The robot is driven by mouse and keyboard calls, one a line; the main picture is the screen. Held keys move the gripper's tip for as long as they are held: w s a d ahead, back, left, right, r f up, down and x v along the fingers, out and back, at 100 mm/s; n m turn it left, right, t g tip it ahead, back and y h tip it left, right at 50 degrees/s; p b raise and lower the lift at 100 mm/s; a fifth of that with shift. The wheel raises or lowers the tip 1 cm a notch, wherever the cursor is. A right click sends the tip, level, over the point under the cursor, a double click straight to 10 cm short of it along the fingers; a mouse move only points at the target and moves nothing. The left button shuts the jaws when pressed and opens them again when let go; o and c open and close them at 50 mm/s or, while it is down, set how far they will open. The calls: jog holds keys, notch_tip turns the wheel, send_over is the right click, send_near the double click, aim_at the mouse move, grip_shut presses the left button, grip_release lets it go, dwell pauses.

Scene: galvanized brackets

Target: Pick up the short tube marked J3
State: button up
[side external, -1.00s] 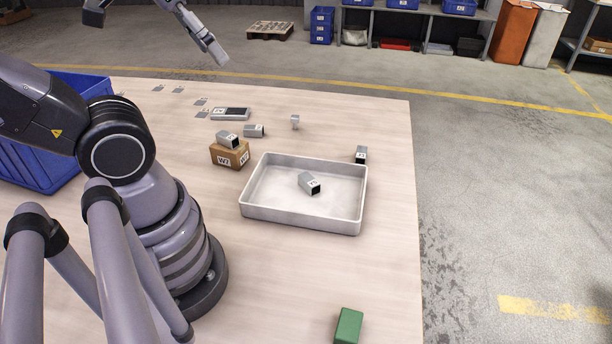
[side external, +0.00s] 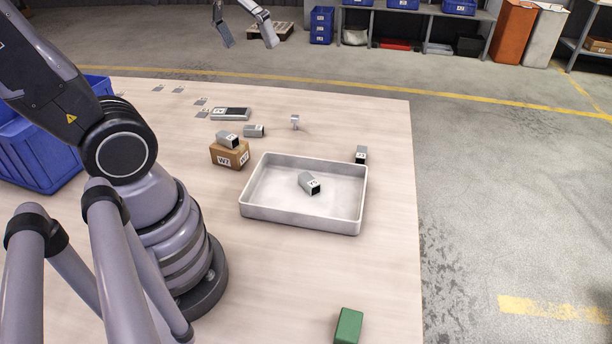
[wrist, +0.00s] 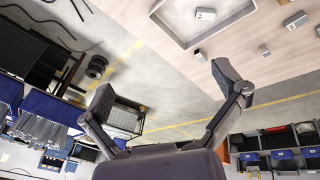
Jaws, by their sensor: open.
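Several short grey square tubes are in the side view: one in the white tray (side external: 301,224), one on a cardboard box, one on the table (side external: 254,131), and one just beyond the tray's far right corner (side external: 361,155). The tube in the tray (side external: 310,184) lies on its side. The tube on the box (side external: 227,140) also lies on its side. The labels are too small to read, so I cannot tell which is J3. My gripper (side external: 250,44) is open and empty, high and well away from the tubes. Its spread fingers show in the wrist view (wrist: 163,85).
The cardboard box (side external: 230,155) is marked W7. A green block (side external: 348,326) is at the front edge, and a blue crate (side external: 35,155) is at left. The table right of the tray is clear.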

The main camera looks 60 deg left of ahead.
jog(key=w+a+f+n+g+h, duration=0.1)
jog(key=w+a+f+n+h, duration=0.2)
jog(key=w+f+n, duration=0.5)
jog(key=w+a+f+n+h, duration=0.3)
jog(key=w+f+h, duration=0.1)
jog(key=w, duration=0.8)
jog(key=w+a+f+n+t+h, duration=0.1)
jog(key=w+a+f+n+t, duration=0.1)
jog(key=w+a+f+n, duration=0.3)
jog(key=w+a+f+n+t+h, duration=0.1)
jog(key=a+f+n, duration=0.15)
jog(key=f, duration=0.45)
jog(key=n+t, duration=0.3)
jog(key=n, duration=0.2)
send_near(360, 152)
jog(key=s+r, duration=0.1)
jog(key=s+a+r, duration=0.1)
jog(key=shift+s+y, duration=0.3)
jog(key=shift+s, duration=0.1)
jog(key=shift+w+f+t, duration=0.15)
jog(key=shift+f+t, duration=0.15)
jog(key=x, duration=0.7)
jog(key=shift+w+f, duration=0.15)
jog(key=shift+a+x, duration=0.25)
jog(key=shift+x, duration=2.75)
jog(key=shift+w+f, duration=0.1)
jog(key=shift+w, duration=0.05)
jog(key=c, duration=1.3)
jog(key=shift+o, duration=0.2)
